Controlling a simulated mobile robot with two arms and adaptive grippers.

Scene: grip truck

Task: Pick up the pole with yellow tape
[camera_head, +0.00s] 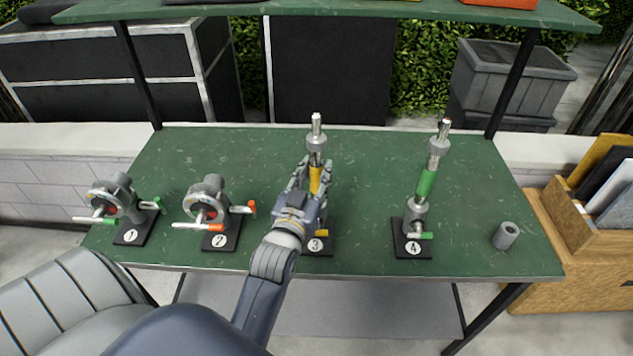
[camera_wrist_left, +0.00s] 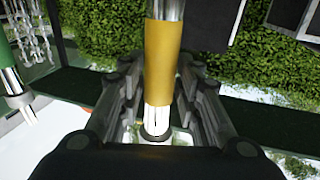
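The pole with yellow tape (camera_head: 316,182) stands upright in the stand numbered 3 (camera_head: 318,247) on the green table. Its bare metal top with a grey collar rises above my left gripper (camera_head: 312,173). In the left wrist view the yellow tape (camera_wrist_left: 162,62) is between the two fingers of my left gripper (camera_wrist_left: 163,85). The fingers are on both sides of the pole and look apart from it, so the gripper appears open around it. The hand hides part of the pole's lower end in the head view. My right gripper is not in view.
A green-taped pole (camera_head: 427,184) stands in stand 4, right of the hand. Valve-like fixtures numbered 1 (camera_head: 118,198) and 2 (camera_head: 208,202) are to the left. A grey cylinder (camera_head: 505,235) lies near the table's right edge. A shelf (camera_head: 370,12) crosses above the back.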

